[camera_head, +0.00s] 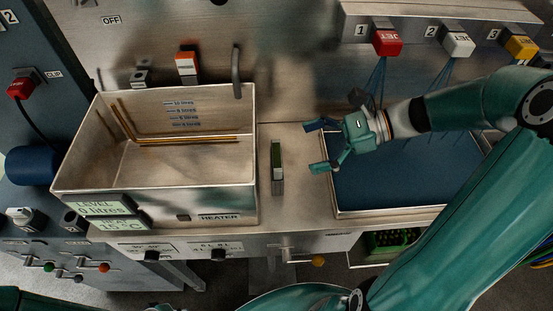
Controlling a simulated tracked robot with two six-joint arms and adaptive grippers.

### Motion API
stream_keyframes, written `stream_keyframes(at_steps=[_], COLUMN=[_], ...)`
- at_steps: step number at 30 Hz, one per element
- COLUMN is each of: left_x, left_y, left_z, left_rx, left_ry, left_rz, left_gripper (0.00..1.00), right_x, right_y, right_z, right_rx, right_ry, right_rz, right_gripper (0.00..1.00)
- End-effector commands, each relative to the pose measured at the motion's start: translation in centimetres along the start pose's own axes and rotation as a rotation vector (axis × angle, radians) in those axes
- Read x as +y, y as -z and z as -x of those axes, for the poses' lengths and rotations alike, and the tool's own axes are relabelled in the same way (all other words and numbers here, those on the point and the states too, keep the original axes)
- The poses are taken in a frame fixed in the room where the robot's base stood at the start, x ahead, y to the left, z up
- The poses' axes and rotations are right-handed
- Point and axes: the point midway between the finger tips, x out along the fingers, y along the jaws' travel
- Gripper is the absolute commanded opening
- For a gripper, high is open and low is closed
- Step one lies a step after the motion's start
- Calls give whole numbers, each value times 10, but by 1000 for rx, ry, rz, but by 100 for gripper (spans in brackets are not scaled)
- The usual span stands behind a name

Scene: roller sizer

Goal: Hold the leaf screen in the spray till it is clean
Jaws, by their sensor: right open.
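My right gripper (318,146) is open and empty, its blue-tipped fingers pointing left over the left edge of the blue-floored tray (328,196). Thin blue lines fan down toward the tray from below the red jet block (387,41) and the white jet block (458,43); I cannot tell for sure that they are spray. I cannot clearly make out the leaf screen. A narrow green and pale piece (277,166) stands on the steel counter left of the gripper, apart from it; I cannot tell what it is. My left gripper is not in view.
A steel tank (155,165) stands at the left, with brass rods inside and a display reading 0 litres (97,206). A yellow jet block (521,46) is at the far right. A green crate (390,241) sits below the tray. My right arm covers the tray's right part.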

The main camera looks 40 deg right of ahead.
Motion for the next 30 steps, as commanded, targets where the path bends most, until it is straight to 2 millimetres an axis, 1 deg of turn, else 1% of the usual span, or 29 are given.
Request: stream_keyframes(at_steps=[1,3,11,16,19,23,29,30], left_x=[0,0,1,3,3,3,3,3], left_y=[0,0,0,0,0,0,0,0], left_z=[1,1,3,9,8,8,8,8], left_rx=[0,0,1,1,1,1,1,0], left_ry=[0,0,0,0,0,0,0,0], left_rz=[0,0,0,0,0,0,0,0], left_gripper=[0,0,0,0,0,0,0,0], right_x=[0,0,0,1,1,0,0,0], right_y=[-1,0,-2,-6,-5,-4,-4,-4], right_z=[-9,-17,-33,-57,-70,-77,-77,-77], right_rx=[-3,-2,-2,-1,-1,0,0,0], right_ry=[-4,-3,-2,-5,-2,0,2,2], right_rz=[1,1,0,-1,0,1,0,0], right_gripper=[100,100,100,100,100,100,100,93])
